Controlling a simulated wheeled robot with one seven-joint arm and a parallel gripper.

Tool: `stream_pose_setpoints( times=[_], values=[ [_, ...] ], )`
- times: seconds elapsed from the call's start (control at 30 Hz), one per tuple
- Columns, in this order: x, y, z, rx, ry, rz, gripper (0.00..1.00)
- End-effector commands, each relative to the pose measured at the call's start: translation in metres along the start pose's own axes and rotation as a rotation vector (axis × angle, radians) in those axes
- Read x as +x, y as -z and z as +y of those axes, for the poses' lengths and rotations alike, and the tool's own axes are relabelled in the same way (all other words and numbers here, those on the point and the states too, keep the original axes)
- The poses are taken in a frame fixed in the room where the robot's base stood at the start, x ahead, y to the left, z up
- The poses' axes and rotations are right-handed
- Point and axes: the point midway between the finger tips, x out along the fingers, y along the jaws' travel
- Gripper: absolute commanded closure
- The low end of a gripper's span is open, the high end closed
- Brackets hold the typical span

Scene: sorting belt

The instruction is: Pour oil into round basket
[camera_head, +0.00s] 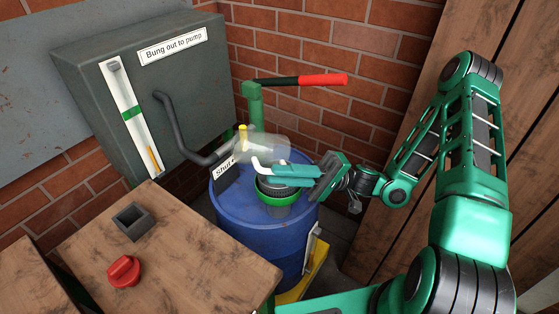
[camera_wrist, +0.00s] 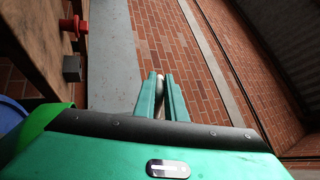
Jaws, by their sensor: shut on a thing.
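A round basket (camera_head: 281,190), dark on top with a green lower part, sits on the blue drum (camera_head: 235,207). My gripper (camera_head: 262,170) is just above the basket, its fingers pointing left. It is shut on a white bent handle (camera_head: 257,162), which appears to belong to a pale see-through vessel (camera_head: 262,148) behind the fingers. I cannot tell the vessel's tilt or whether oil is in it. In the wrist view, the fingers (camera_wrist: 160,95) close on a narrow pale piece (camera_wrist: 160,84); the vessel's body does not show clearly there.
A grey tank (camera_head: 190,85) with a sight gauge (camera_head: 132,115) and dark hose (camera_head: 185,135) stands behind left. A red-handled lever (camera_head: 320,80) rises behind the drum. A wooden bench (camera_head: 190,255) at front left bears a red knob (camera_head: 124,271) and grey square socket (camera_head: 133,222).

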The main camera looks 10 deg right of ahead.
Motion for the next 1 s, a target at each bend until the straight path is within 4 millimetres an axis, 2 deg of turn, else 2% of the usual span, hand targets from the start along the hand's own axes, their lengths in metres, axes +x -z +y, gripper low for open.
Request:
stream_pose_setpoints(
  times=[0.53,1.0],
  values=[
    [0.0009,-0.0003,0.0006,0.000,-0.017,-0.002,1.00],
    [0.0062,-0.0007,0.0057,-0.004,-0.178,-0.010,1.00]
  ],
)
